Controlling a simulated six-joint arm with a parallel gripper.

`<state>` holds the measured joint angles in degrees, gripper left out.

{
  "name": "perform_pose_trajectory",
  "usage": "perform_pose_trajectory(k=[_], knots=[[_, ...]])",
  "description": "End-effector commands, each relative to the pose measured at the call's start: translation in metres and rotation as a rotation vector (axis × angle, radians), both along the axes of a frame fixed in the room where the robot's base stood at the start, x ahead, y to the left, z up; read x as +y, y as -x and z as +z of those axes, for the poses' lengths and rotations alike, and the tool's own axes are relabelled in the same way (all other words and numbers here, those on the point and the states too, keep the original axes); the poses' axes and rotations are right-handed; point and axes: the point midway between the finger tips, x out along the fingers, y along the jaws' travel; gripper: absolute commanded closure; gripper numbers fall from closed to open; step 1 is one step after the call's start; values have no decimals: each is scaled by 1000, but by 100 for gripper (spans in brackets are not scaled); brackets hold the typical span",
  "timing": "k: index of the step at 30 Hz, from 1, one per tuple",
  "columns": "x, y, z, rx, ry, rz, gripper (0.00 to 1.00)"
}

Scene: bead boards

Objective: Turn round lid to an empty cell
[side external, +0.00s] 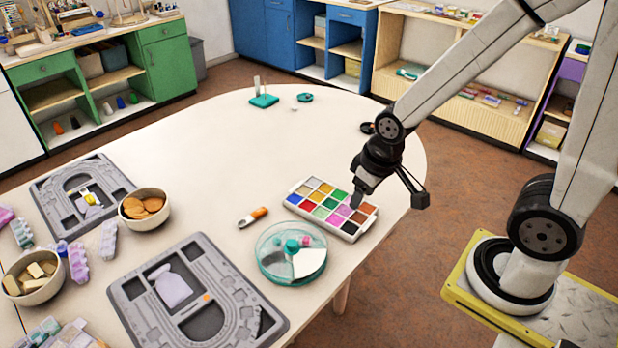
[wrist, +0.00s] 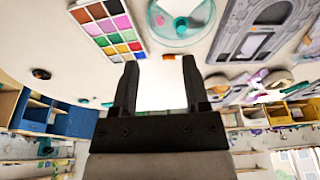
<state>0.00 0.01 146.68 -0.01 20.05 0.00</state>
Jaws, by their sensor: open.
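The round container (side external: 268,270) stands on the table, with a clear teal lid and a teal knob (side external: 291,247) at its middle. Pale and dark sections and a small pink item show in it. In the wrist view the round lid (wrist: 186,38) is at the top, cut off by the frame edge. I cannot tell which cell lies under the lid's opening. My gripper (side external: 358,196) is over the colour tray, to the right of and behind the container, and does not touch the lid.
The colour tray (side external: 352,237) is beside the container. An orange-tipped tool (side external: 252,216), grey bead boards (side external: 255,333) and a bowl of brown discs (side external: 146,221) lie left of it. The table's far middle (side external: 230,140) is clear. Teal items (side external: 264,100) stand at the back.

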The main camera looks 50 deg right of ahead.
Motion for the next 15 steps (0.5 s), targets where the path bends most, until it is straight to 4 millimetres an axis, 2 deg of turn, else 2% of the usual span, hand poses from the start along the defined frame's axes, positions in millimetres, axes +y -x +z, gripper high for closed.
perform_pose_trajectory(k=[1,3,10,15], knots=[[0,0,0,0,0,0,41],[0,0,0,0,0,0,24],[2,-10,-3,12,1,8,24],[5,-30,-11,36,4,24,24]])
